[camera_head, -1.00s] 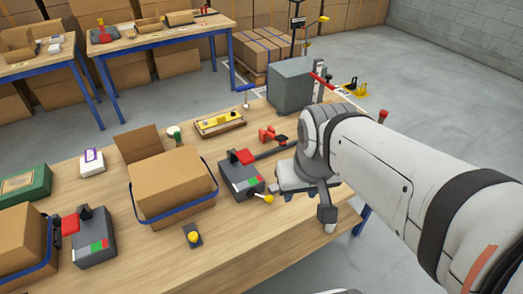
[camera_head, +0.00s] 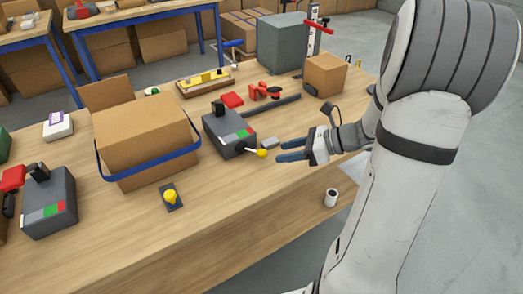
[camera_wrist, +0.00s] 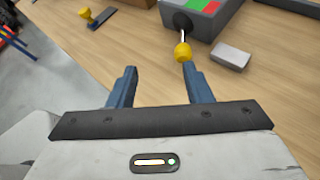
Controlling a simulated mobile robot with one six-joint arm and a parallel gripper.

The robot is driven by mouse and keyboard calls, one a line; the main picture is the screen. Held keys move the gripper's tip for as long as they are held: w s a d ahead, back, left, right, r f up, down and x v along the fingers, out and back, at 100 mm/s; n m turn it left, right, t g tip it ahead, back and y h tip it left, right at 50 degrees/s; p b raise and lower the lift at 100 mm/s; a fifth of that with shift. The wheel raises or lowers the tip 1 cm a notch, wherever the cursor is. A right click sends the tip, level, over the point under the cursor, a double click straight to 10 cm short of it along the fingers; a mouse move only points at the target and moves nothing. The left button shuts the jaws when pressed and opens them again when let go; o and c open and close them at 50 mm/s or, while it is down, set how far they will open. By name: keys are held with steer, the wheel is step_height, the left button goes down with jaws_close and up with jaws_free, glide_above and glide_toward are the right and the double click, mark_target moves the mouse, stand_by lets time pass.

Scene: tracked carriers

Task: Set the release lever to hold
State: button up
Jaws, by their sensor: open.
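A lever with a yellow knob (camera_head: 262,153) sticks out from the front of a dark grey box (camera_head: 220,125) with red and green patches. I take it for the release lever; its labels are too small to read. My gripper (camera_head: 284,150) is open and empty, just right of the knob with its fingers toward it. In the wrist view the knob (camera_wrist: 183,53) lies beyond the fingertips of my gripper (camera_wrist: 160,75), nearer the right finger and apart from both. The lever's pivot shows on the box (camera_wrist: 197,22) there.
A small grey block (camera_wrist: 231,57) lies right of the lever. A carton (camera_head: 145,130) with a blue strap stands left of the box, and a yellow knob on a plate (camera_head: 171,197) lies in front. Another grey box (camera_head: 50,210) is at far left.

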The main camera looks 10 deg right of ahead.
mark_target(267, 153)
steer(key=shift+w+d+f+m+t+b, duration=0.35)
steer(key=shift+w+d+f+m+t, duration=0.4)
steer(key=shift+d+f+m, duration=0.3)
steer(key=shift+w+a+f, duration=0.1)
steer(key=shift+w+a, duration=0.15)
steer(key=b+x, duration=0.1)
steer(key=x, duration=0.6)
steer(key=shift+c, duration=0.2)
jaws_close()
